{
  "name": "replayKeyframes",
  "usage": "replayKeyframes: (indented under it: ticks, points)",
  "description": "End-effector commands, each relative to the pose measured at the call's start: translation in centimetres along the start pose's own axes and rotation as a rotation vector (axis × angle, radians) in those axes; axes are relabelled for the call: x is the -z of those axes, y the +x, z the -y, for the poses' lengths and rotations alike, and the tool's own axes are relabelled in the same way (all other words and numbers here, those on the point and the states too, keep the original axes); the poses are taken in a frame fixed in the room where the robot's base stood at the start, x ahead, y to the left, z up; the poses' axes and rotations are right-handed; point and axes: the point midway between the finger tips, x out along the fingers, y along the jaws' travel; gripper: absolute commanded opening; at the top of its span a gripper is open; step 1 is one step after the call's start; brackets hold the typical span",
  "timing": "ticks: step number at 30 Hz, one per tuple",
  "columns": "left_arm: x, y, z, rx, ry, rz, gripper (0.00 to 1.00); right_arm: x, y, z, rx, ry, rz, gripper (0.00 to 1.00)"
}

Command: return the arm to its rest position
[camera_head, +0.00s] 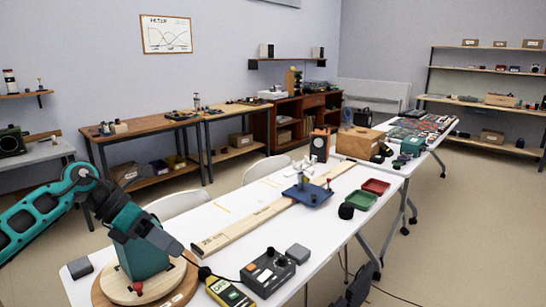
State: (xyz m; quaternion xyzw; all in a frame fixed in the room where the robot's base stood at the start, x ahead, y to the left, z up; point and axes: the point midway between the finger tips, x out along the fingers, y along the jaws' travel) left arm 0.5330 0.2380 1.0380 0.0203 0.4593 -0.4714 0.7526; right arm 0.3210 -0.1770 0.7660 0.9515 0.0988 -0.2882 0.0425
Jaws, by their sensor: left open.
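My left arm (40,215), teal and dark grey, comes in from the left and reaches over the near left end of the white table (325,225). My left gripper (197,262) is at its dark end, pointing down and right, and is open. It appears above the area by a round wooden base (110,288) and a yellow meter (228,290). I see nothing held in it, though its fingertips are small and hard to make out. A teal block (140,262) shows behind and below the forearm. My right gripper is not in view.
A black control box (268,271), a grey block (297,253) and a long wooden board (240,225) lie on the table. Further back are a blue stand (308,194), a green tray (359,200) and a red tray (376,187). Open floor (470,230) lies right.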

Motion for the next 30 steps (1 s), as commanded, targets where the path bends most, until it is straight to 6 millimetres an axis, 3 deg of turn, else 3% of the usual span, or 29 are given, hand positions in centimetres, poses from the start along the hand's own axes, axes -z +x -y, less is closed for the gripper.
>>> replayKeyframes:
  ticks: [1, 3, 6, 11, 16, 20, 25, 30]
  points:
    - [-0.2, 3.1, 1.8, 0.094, -0.043, 0.075, 0.53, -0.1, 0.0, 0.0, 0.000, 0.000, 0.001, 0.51]
    - [-0.9, 6.2, 4.2, 0.215, -0.126, 0.197, 0.53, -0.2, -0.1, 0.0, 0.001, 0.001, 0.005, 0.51]
    - [-1.8, 9.2, 7.2, 0.378, -0.289, 0.371, 0.53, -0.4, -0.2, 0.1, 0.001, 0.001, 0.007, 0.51]
    - [-2.2, 11.7, 9.7, 0.604, -0.647, 0.630, 0.53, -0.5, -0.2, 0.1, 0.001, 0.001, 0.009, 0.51]
    - [-0.1, 13.0, 9.1, 0.774, -1.133, 0.874, 0.53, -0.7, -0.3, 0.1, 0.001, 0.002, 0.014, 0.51]
    - [4.0, 14.3, 7.2, 0.842, -1.559, 1.031, 0.53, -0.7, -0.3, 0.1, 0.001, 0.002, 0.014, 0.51]
    - [12.8, 16.9, 5.4, 0.840, -2.159, 1.186, 0.53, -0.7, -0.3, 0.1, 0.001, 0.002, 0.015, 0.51]
    - [22.0, 19.4, 6.3, 0.752, -2.665, 1.263, 0.53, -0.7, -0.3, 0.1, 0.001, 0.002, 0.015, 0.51]
